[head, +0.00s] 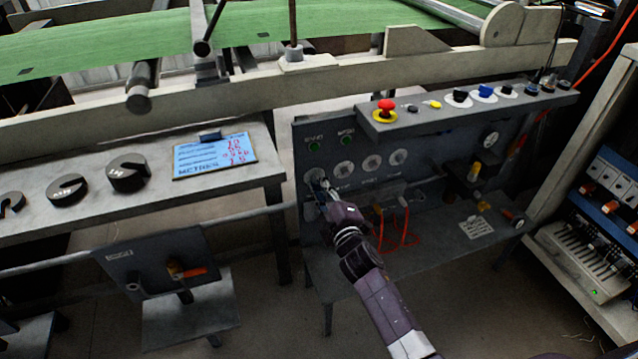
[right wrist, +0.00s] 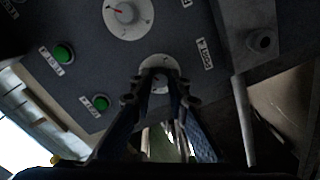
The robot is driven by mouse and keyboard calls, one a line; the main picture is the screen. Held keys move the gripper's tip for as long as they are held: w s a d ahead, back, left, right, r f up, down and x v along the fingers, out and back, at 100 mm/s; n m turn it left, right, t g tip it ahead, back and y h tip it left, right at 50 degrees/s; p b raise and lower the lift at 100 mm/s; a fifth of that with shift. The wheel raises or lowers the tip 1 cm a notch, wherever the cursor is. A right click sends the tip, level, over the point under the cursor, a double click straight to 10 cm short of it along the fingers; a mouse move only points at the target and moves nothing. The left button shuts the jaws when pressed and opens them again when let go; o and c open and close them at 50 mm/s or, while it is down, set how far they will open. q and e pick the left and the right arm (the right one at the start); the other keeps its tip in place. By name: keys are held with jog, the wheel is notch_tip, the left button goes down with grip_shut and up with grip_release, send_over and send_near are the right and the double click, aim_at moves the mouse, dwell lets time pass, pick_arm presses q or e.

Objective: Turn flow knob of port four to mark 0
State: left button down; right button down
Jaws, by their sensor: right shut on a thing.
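A dark grey panel in the head view carries a row of several round white dials with knobs. My right gripper (head: 322,187) reaches the leftmost dial (head: 314,175) of that row. In the right wrist view the fingers of the right gripper (right wrist: 160,86) are shut on the knob at the centre of this white dial (right wrist: 158,62). The fingers hide most of the knob and the lower part of the dial, so I cannot tell which mark it points at. A small label (right wrist: 204,53) sits beside the dial, too blurred to read surely. My left gripper is not in view.
A neighbouring dial (right wrist: 128,13) shows a red pointer. Two green buttons (right wrist: 63,54) are close by. A red emergency button (head: 386,108) and several other buttons stand on the ledge above. Orange cables (head: 403,235) hang right of my arm.

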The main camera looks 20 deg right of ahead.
pick_arm(q)
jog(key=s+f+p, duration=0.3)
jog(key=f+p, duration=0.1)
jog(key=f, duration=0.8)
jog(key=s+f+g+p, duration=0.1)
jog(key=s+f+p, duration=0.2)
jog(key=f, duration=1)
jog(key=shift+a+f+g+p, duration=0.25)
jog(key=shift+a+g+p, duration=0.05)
jog(key=shift+p, duration=0.2)
pick_arm(e)
jog(key=shift+f+m+t, duration=0.15)
jog(key=shift+m+t, duration=0.25)
jog(key=shift+m, duration=15.8)
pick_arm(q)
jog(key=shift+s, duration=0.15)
pick_arm(e)
jog(key=c, duration=1.8)
grip_release()
jog(key=shift+c, duration=0.2)
